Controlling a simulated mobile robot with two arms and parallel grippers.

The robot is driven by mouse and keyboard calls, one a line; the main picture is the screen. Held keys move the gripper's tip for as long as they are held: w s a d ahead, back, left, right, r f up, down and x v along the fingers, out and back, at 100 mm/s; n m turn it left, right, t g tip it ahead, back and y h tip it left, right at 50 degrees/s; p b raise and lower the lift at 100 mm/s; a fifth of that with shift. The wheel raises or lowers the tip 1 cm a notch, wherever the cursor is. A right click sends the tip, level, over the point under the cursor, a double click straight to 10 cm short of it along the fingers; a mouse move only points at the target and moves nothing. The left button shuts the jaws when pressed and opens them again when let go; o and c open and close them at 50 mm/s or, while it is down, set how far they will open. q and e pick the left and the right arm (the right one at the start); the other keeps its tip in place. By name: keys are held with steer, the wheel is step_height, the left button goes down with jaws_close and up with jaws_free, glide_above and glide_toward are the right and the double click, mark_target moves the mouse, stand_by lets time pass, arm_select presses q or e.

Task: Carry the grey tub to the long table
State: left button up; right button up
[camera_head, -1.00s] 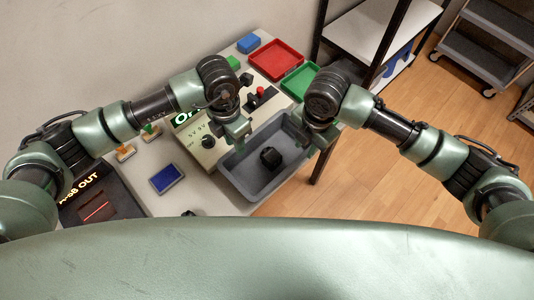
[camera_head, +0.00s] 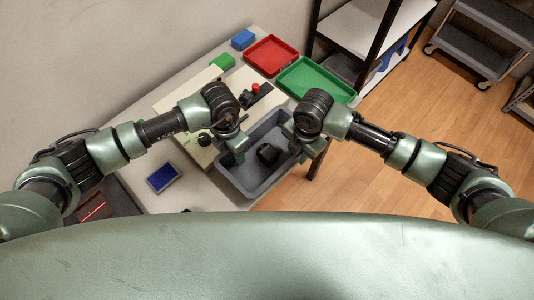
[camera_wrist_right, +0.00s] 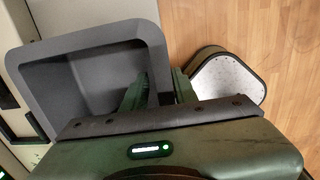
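My right gripper (camera_head: 303,147) is at the right wall. In the right wrist view, the right gripper (camera_wrist_right: 163,88) has one finger inside the grey tub (camera_wrist_right: 92,35) and one outside, with the rim between them and the fingers apart. The long table is not one I can make out for certain.
The table (camera_head: 205,196) also holds a red tray (camera_head: 271,55), a green tray (camera_head: 315,80), a blue pad (camera_head: 163,177) and a blue block (camera_head: 243,39). A dark-framed shelf (camera_head: 353,28) stands behind. Open wooden floor (camera_head: 410,215) lies to the right, with a grey cart (camera_head: 480,52) beyond.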

arm_select(q)
jaws_close()
arm_select(e)
jaws_close()
arm_select(q)
steer(key=shift+r, duration=0.1)
arm_select(e)
steer(key=shift+r, duration=0.1)
stand_by(0.9)
